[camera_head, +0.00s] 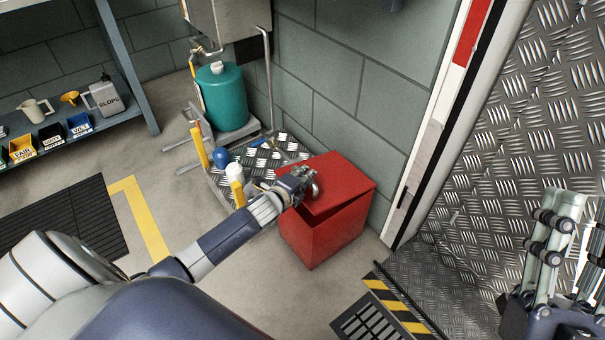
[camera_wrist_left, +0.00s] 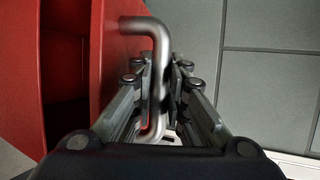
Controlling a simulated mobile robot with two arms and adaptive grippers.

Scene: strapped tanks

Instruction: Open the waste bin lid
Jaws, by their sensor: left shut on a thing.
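The red waste bin (camera_head: 318,240) stands on the floor against the wall. Its red lid (camera_head: 338,183) is raised a little, with a dark gap along the front edge. My left gripper (camera_head: 302,185) is at the lid's front left part. In the left wrist view my left gripper (camera_wrist_left: 161,85) is shut on the bent metal handle (camera_wrist_left: 146,28), which is fixed to the red lid (camera_wrist_left: 108,60). The dark gap (camera_wrist_left: 62,60) shows at the left there.
A teal tank (camera_head: 222,97) stands on a stand behind the bin, with a blue float-like item and a white bottle (camera_head: 236,178) left of the bin. A shelf (camera_head: 130,70) with small bins is at upper left. A treadplate panel (camera_head: 520,110) is on the right.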

